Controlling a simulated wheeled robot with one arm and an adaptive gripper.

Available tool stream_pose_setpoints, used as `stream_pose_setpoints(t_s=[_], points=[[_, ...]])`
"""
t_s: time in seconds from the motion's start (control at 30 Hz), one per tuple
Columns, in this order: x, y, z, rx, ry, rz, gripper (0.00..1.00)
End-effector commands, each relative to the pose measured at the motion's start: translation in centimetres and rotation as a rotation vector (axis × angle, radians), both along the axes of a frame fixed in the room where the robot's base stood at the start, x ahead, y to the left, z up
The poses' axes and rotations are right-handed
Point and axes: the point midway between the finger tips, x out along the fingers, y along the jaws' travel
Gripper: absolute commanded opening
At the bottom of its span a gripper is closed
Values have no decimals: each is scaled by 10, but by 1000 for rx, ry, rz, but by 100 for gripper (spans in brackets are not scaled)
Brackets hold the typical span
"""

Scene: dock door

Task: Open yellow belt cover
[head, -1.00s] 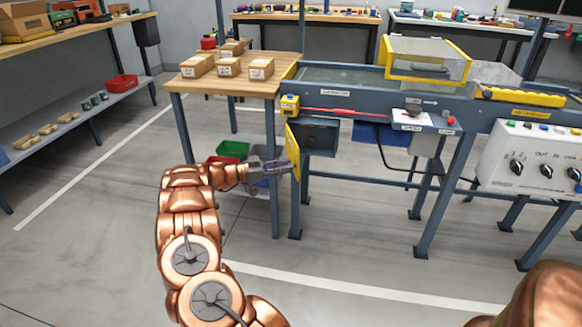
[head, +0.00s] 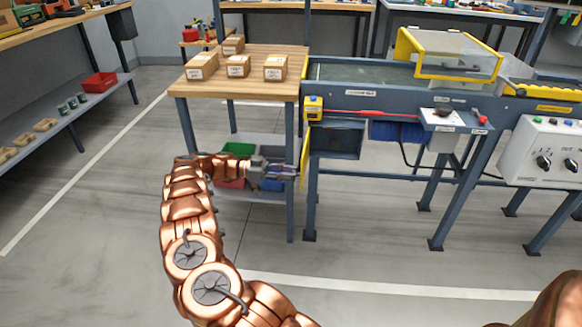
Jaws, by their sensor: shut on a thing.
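The yellow belt cover (head: 304,160) is a thin yellow panel at the left end of the conveyor, below the belt. It stands swung out from a dark grey box (head: 337,140), seen almost edge-on. The front of the box is uncovered. My gripper (head: 292,172) reaches in from the left and is shut on the cover at its lower part. The exact grip on the cover is too small to see clearly.
A wooden table (head: 210,87) with several cartons stands left of the conveyor (head: 385,93). Green (head: 238,150) and blue (head: 272,184) bins sit on its lower shelf behind my gripper. A control box (head: 545,150) is at the right. The front floor is clear.

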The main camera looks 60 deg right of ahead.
Motion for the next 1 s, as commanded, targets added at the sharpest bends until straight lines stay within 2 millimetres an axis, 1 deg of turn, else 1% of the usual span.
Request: stream_pose_setpoints(t_s=[0.57,0.6,0.83,1.0], points=[[3,7,0,-1,0,-3,0],[3,7,0,-1,0,-3,27],[3,7,0,-1,0,-3,51],[3,7,0,0,1,-4,51]])
